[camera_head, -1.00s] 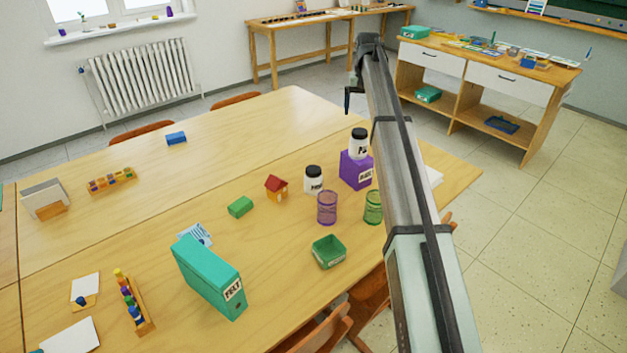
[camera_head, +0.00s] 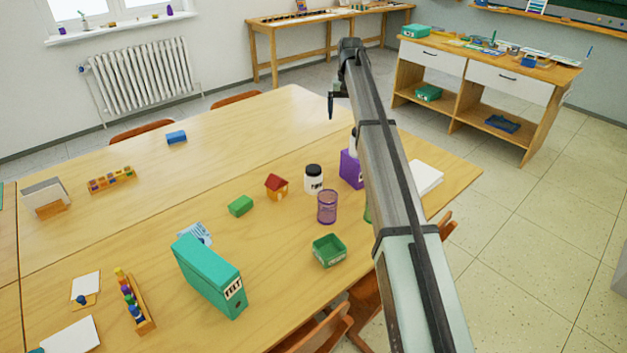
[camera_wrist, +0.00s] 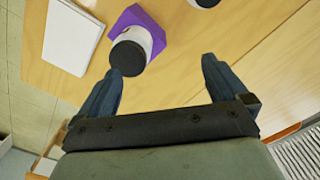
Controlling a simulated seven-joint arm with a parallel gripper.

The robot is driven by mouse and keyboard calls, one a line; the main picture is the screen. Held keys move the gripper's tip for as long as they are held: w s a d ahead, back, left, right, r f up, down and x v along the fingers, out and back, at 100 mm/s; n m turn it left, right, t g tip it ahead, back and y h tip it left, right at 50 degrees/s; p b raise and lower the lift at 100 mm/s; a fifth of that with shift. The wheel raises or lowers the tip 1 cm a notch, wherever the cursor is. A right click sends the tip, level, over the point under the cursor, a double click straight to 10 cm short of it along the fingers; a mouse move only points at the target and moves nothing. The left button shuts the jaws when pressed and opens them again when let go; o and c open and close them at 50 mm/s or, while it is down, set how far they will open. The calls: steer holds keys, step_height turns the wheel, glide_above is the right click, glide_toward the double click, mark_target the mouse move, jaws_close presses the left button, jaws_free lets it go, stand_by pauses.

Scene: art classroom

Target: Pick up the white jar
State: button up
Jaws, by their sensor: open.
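Two white jars with black lids are in view. One white jar (camera_head: 313,181) stands on the table; its dark lid probably shows at the top edge of the wrist view (camera_wrist: 205,2). The other white jar (camera_head: 352,145) stands on a purple box (camera_head: 349,169), and my arm hides most of it in the head view. In the wrist view this jar (camera_wrist: 152,39) stands upright beside the left fingertip, below the gripper, its lid facing the camera. My gripper (camera_wrist: 162,72) is open and empty above the table; in the head view it (camera_head: 331,106) hangs down beyond the jars.
A purple mesh cup (camera_head: 327,207), a toy house (camera_head: 276,187) and a green tray (camera_head: 329,250) stand near the jars. White paper or a book (camera_head: 425,176) lies right of my arm. The table's far middle is clear.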

steer(key=n, duration=0.1)
glide_above(314, 169)
steer(key=w+d, duration=0.2)
step_height(314, 169, down, 7)
steer(key=f+n, duration=0.1)
steer(key=s+a+f+n, duration=0.1)
steer(key=n, duration=0.1)
steer(key=s+f+n, duration=0.1)
steer(key=n, duration=0.1)
steer(key=shift+s+a+g, duration=0.15)
steer(key=shift+a+g, duration=0.15)
steer(key=shift+a, duration=0.1)
steer(key=n, duration=0.3)
steer(key=shift+s+f, duration=0.1)
steer(key=shift+f, duration=0.1)
steer(key=n, duration=0.5)
steer(key=shift+w+n, duration=0.2)
steer(key=shift+n, duration=0.1)
steer(key=n, duration=0.6)
steer(key=shift+w+f+t, duration=0.1)
steer(key=shift+w+t, duration=0.1)
steer(key=shift+t, duration=0.2)
step_height(314, 169, down, 8)
steer(key=shift+a+f, duration=0.1)
steer(key=shift+f, duration=0.05)
steer(key=shift+w+a+f, duration=0.1)
steer(key=shift+f, duration=1.25)
steer(key=shift+w+f, duration=0.1)
steer(key=shift+f, duration=1.25)
